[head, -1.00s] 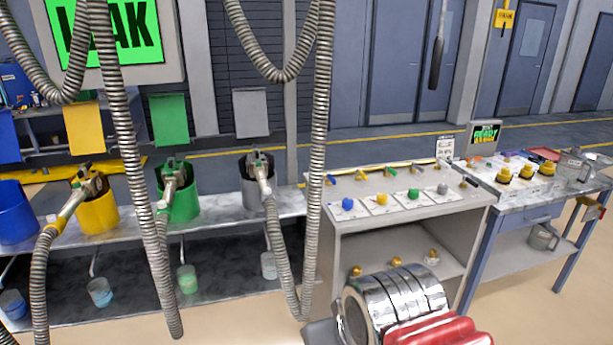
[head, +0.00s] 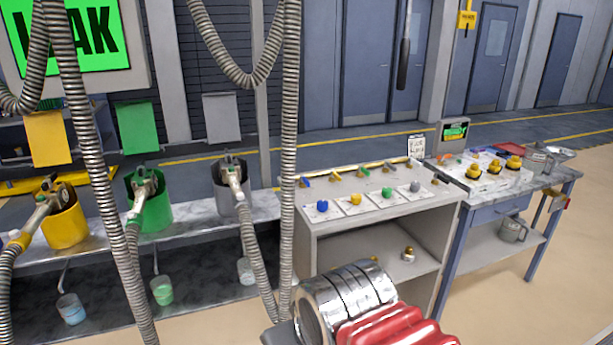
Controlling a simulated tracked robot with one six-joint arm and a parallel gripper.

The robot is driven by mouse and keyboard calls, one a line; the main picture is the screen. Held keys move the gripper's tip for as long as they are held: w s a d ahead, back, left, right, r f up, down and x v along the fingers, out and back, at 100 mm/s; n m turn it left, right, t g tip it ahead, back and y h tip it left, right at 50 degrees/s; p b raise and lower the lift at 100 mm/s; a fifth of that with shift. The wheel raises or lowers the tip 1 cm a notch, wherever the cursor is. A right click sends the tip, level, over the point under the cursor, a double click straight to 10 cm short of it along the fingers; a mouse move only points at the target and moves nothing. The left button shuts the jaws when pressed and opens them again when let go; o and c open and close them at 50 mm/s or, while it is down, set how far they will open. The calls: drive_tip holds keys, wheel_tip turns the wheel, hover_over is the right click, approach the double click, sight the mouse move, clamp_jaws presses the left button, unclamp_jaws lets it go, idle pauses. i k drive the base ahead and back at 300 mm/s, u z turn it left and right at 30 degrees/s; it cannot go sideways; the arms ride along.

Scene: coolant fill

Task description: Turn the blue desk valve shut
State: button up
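The grey desk (head: 312,232) stands right of the middle in the head view. A small blue lever (head: 304,182) sits at the left end of its back row. A blue knob (head: 322,206) sits on a white card in front of it. I cannot tell from its shape which of these is the valve, nor how far either is turned. My gripper is not in view. A chrome and red part of my arm shows at the bottom middle, in front of the desk, and hides part of its lower shelf.
Yellow (head: 355,199), green (head: 387,193) and grey knobs (head: 415,186) stand in line with the blue one. Ribbed hoses (head: 288,130) hang just left of the desk. A blue workbench (head: 490,212) adjoins it at right. Open floor (head: 560,300) lies at bottom right.

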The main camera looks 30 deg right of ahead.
sight(303, 178)
drive_tip(key=z, duration=0.05)
drive_tip(key=i, duration=0.95)
drive_tip(key=u, duration=0.05)
